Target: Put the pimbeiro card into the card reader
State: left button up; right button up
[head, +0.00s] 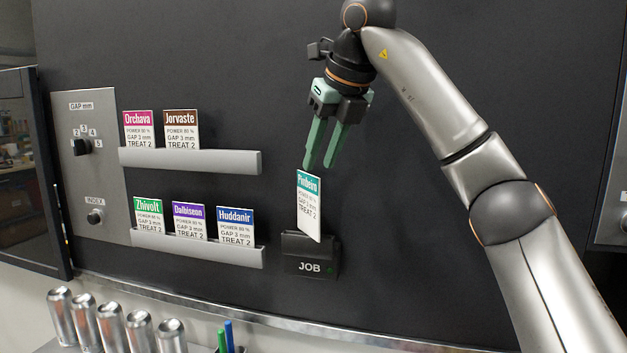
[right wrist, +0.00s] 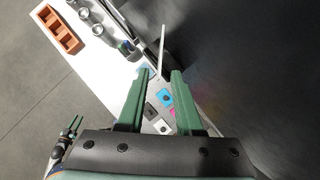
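The Pimbeiro card (head: 309,208), white with a teal header, stands slightly tilted with its lower edge at the top of the card reader (head: 310,267) marked JOB. How deep it sits in the slot is hard to tell. My right gripper (head: 321,166) is just above the card, fingers apart and not holding it. In the right wrist view its fingers (right wrist: 162,72) are apart, with a thin pale edge beyond them, apparently the card seen edge-on (right wrist: 162,48). My left gripper (right wrist: 76,124) shows small at the lower left there, its two green fingers apart; it is outside the head view.
An upper rack (head: 215,162) holds the Orchava and Jorvaste cards; a lower rack (head: 200,250) holds Zhivolt, Dalbiseon and Huddanir. A knob panel (head: 95,170) is at left. Several silver cans (head: 112,327) and pens (head: 226,338) stand below.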

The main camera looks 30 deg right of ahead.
jog(key=shift+v, duration=1.15)
